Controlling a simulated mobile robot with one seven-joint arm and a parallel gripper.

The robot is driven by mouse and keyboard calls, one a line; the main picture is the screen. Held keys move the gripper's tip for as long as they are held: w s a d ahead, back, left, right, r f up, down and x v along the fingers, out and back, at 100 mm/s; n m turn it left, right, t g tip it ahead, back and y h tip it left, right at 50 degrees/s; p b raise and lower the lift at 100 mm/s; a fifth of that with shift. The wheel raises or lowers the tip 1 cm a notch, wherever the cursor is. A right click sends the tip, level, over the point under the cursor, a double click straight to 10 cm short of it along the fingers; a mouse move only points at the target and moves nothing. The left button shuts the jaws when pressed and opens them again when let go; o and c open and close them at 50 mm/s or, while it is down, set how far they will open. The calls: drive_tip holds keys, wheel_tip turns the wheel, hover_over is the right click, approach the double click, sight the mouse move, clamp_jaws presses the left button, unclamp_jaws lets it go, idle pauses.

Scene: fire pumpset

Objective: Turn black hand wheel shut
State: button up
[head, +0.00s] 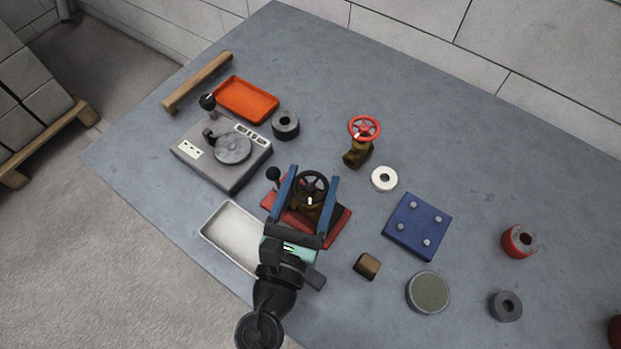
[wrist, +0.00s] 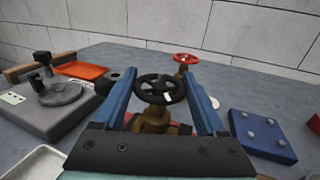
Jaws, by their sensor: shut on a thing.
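The black hand wheel (head: 311,184) sits on a brass valve body (head: 304,211) on a red base plate (head: 340,227). It also shows in the wrist view (wrist: 160,88), with a small white mark on its near side. My gripper (head: 314,174) has its two blue fingers on the left and right of the wheel. It is shut on the black hand wheel, gripping it across its rim. In the wrist view my gripper (wrist: 160,77) reaches forward over the valve. The palm hides the near part of the red plate.
A red-wheeled valve (head: 364,129) stands behind. A grey device (head: 223,153) and orange tray (head: 247,99) are left, a pale tray (head: 228,232) near left. A black-knobbed lever (head: 273,174) rises close to the left finger. A blue plate (head: 417,226) lies right.

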drive_tip(key=m+g+h+p, duration=0.1)
drive_tip(key=m+g+h, duration=0.1)
drive_tip(key=h, duration=0.1)
drive_tip(key=m+g+h+p, duration=0.1)
drive_tip(key=m+g+h, duration=0.1)
drive_tip(key=m+h, duration=0.1)
drive_tip(key=shift+w+a+r+m+h, duration=0.15)
drive_tip(key=shift+m+h, duration=0.15)
drive_tip(key=shift+h, duration=0.5)
drive_tip(key=shift+m+g+h, duration=1.4)
drive_tip(key=shift+m+g, duration=0.1)
drive_tip(key=shift+g, duration=0.6)
drive_tip(key=shift+f, duration=0.2)
drive_tip(key=o, duration=1.3)
